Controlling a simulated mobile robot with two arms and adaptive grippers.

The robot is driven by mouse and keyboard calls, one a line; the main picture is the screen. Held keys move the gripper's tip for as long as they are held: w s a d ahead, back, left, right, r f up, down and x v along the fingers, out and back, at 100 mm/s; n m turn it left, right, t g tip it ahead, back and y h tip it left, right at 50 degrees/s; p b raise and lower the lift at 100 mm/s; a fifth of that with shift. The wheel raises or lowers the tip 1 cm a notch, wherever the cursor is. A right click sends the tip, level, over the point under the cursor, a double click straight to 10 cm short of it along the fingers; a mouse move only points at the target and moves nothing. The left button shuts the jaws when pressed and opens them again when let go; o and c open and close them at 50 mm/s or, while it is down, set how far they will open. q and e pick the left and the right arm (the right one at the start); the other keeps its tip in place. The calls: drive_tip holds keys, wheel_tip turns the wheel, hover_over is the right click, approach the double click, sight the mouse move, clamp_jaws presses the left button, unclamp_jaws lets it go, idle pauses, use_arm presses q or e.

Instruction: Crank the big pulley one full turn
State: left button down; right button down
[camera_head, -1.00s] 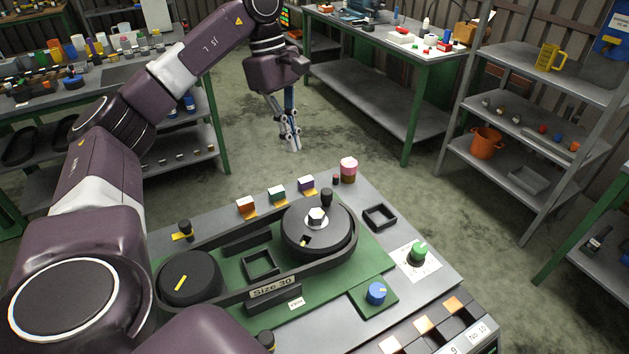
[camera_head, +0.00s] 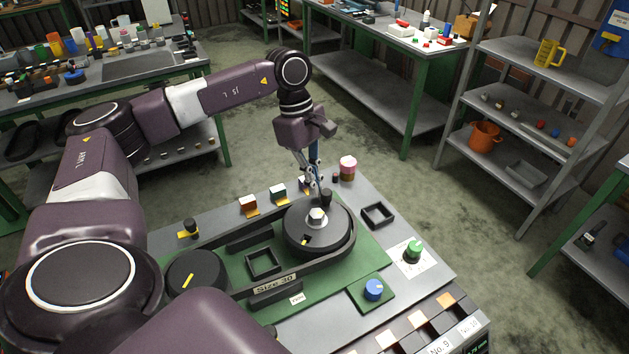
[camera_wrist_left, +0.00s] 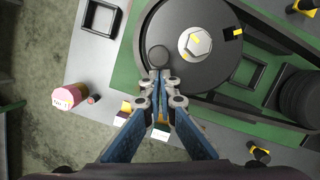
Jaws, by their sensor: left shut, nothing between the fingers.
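The big pulley (camera_head: 298,231) is a dark disc with a white hex hub (camera_head: 317,215) at its middle, seated on the green plate. A black upright crank knob (camera_head: 326,196) stands near its far rim. A belt joins it to the small pulley (camera_head: 192,271) with a yellow mark. My left gripper (camera_head: 316,188) is shut and empty, pointing down right beside the knob. In the left wrist view the closed fingertips (camera_wrist_left: 161,76) sit just below the round knob (camera_wrist_left: 158,56) over the pulley's edge (camera_wrist_left: 195,78); I cannot tell whether they touch. My right gripper is not in view.
Coloured blocks on yellow holders (camera_head: 248,203) line the table's far edge, near a pink-topped cylinder (camera_head: 348,165). An empty black square frame (camera_head: 377,214), a green knob (camera_head: 413,250) and a blue knob (camera_head: 374,290) stand to the right. Shelves stand farther back.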

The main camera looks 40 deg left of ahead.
sight(339, 206)
use_arm(q)
drive_tip(key=shift+w+d+b, duration=0.3)
drive_tip(key=shift+d+b, duration=0.1)
drive_tip(key=shift+b, duration=0.05)
idle(0.5)
drive_tip(key=shift+w+d+f+b, duration=0.1)
drive_tip(key=shift+w+d+b, duration=0.3)
drive_tip(key=shift+d+b, duration=0.3)
drive_tip(key=shift+w+d+b, duration=0.25)
drive_tip(key=shift+d+b, duration=0.35)
drive_tip(key=shift+d, duration=0.4)
drive_tip(key=shift+d, duration=0.1)
drive_tip(key=shift+r, duration=0.3)
drive_tip(key=v, duration=1.1)
drive_tip(key=shift+r, duration=0.3)
